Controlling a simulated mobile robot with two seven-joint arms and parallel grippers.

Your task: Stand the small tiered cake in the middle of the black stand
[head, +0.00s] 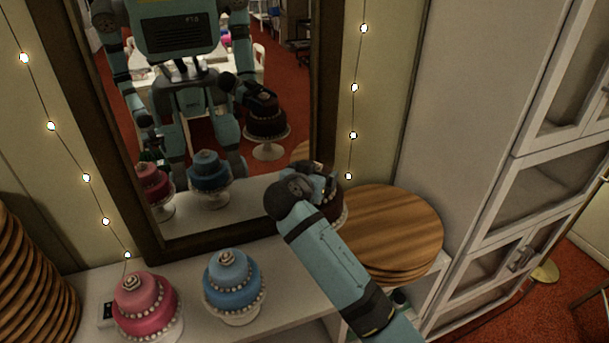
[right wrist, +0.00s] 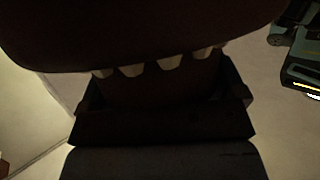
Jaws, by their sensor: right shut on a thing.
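My right gripper (head: 325,183) is in front of the mirror, at the end of the arm from the lower right. It is shut on a dark brown tiered cake (head: 338,207), mostly hidden behind my wrist. The right wrist view shows the dark cake (right wrist: 150,30) close up with a row of white beads, between the dark fingers (right wrist: 165,105). In the mirror the dark cake (head: 267,122) appears on a pale pedestal stand. A pink tiered cake (head: 145,305) and a blue tiered cake (head: 232,282) stand on white stands. I cannot make out a black stand. My left gripper shows directly in neither view.
Round wooden boards (head: 405,230) lie stacked right of my gripper. The framed mirror (head: 225,217) rises behind the white shelf top (head: 275,255). More boards (head: 35,275) are stacked at far left. A white cabinet (head: 500,230) stands at right.

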